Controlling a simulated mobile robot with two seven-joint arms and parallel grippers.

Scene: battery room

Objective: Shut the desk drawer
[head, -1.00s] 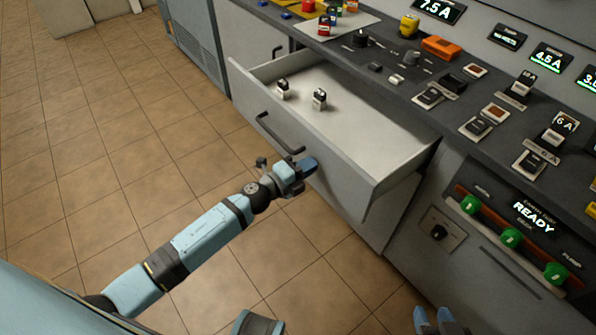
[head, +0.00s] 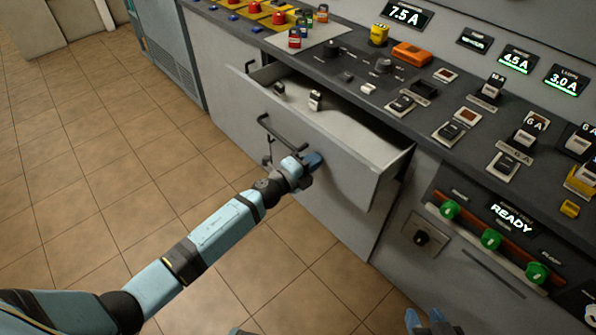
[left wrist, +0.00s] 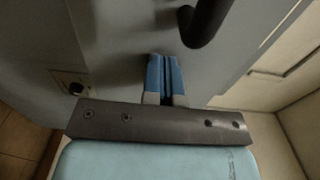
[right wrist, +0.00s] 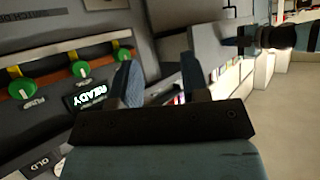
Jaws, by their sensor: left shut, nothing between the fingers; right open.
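The desk drawer (head: 345,165) stands partly open, its grey front sticking out from the desk below the control top. Two small dark-and-white objects (head: 315,98) are inside it. A black bar handle (head: 283,133) is on the drawer front; it also shows in the left wrist view (left wrist: 203,22). My left gripper (head: 312,161) is shut and empty, its blue fingertips at the drawer front just below and right of the handle. In the left wrist view its fingers (left wrist: 166,75) point at the grey front; contact is hard to tell. My right gripper (right wrist: 158,75) is open and empty, low at the right.
The desk top (head: 350,75) carries switches, knobs and an orange block (head: 411,53). A panel with green knobs (head: 492,240) and a READY display (head: 514,211) is right of the drawer. The tiled floor (head: 90,180) at left is clear.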

